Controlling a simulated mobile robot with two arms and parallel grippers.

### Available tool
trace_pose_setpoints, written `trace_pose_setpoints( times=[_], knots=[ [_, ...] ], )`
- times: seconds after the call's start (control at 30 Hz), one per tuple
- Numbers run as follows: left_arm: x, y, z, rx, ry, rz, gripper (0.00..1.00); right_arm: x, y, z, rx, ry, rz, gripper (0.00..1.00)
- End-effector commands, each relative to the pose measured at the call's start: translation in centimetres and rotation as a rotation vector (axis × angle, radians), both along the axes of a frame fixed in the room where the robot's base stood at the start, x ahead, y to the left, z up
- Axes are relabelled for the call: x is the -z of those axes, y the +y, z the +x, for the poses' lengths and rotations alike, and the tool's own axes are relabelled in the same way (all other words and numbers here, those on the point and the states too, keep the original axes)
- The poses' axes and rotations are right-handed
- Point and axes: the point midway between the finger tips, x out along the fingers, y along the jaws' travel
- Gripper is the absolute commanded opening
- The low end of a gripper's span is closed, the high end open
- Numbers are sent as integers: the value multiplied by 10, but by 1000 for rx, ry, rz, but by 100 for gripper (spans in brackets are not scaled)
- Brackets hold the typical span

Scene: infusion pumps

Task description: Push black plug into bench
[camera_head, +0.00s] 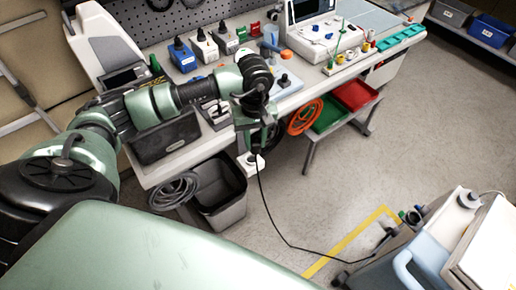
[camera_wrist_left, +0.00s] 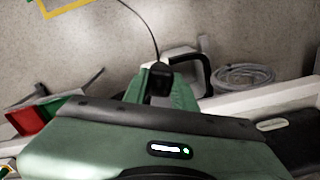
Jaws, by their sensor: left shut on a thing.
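My left gripper (camera_head: 254,147) is in front of the bench's near edge, pointing down. In the left wrist view its green fingers (camera_wrist_left: 160,92) are shut on the black plug (camera_wrist_left: 159,78). A thin black cable (camera_head: 272,217) hangs from the plug and runs across the floor to the cart at lower right. The bench (camera_head: 185,160) has a pale top. A small white block (camera_head: 250,162) shows close behind the gripper at the bench's front. I cannot tell whether the plug touches it. The plug's front end is hidden. My right gripper is not in view.
A dark bin (camera_head: 220,190) and a coiled grey hose (camera_head: 174,191) are below the bench. Green (camera_head: 330,115) and red (camera_head: 356,94) trays and an orange coil (camera_head: 304,117) are to the right. A cart (camera_head: 440,250) stands at lower right. The floor between is open.

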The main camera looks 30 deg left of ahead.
Motion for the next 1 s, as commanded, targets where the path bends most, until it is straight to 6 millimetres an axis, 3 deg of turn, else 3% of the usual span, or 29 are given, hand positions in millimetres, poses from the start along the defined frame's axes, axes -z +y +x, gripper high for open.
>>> trace_pose_setpoints(
  times=[0.57,1.0],
  knots=[
    [1,49,50,-3,1,-1,0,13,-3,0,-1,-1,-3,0],
    [60,48,49,0,1,-1,0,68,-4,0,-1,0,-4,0]
  ],
)
